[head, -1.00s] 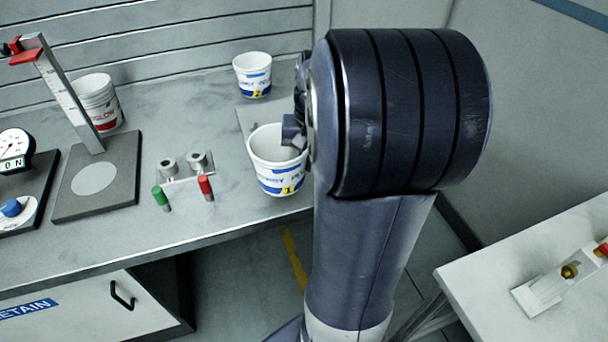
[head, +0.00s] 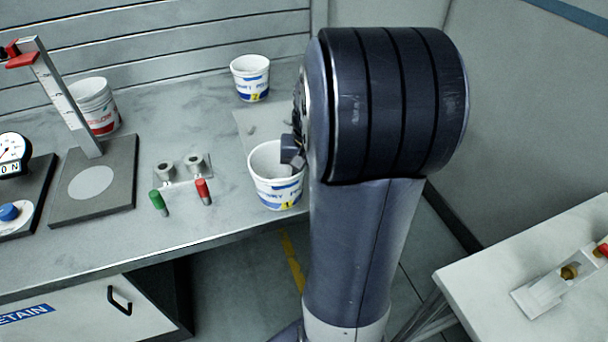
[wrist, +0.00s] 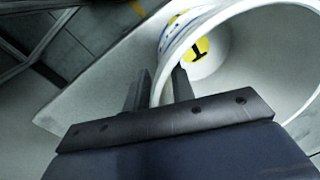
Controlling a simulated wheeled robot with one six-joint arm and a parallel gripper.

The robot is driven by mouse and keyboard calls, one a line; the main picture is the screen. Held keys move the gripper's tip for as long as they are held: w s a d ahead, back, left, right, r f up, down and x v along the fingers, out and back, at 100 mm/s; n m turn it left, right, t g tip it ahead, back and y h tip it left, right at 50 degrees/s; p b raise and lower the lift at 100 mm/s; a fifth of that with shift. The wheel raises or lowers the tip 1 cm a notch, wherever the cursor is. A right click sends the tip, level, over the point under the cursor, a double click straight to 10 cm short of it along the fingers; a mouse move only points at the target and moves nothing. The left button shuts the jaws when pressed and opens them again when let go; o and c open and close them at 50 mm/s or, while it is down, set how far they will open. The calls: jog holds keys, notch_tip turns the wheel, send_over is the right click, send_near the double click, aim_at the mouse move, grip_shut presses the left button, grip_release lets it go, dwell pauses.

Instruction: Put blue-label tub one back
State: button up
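Blue-label tub one (head: 277,191), a white tub with a blue label and a yellow 1, is upright near the counter's front edge. My gripper (head: 292,150) is at its rim; my arm hides part of the tub's right side. In the wrist view the fingers (wrist: 158,92) straddle the tub wall, one inside and one outside, and look shut on it. A yellow disc marked 1 (wrist: 197,50) shows inside the tub (wrist: 262,50). I cannot tell whether the tub's base touches the counter. Tub two (head: 250,78) stands farther back.
A red-label tub (head: 96,106) stands at the back left by a stand with a grey base (head: 95,182). A small rack (head: 183,172), a green-capped piece (head: 158,203) and a red-capped piece (head: 203,192) lie left of tub one. A side table (head: 480,285) is right.

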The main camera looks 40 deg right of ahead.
notch_tip(320, 180, up, 12)
jog(key=d+p, duration=0.1)
jog(key=shift+s+r, duration=0.2)
jog(key=shift+s, duration=0.1)
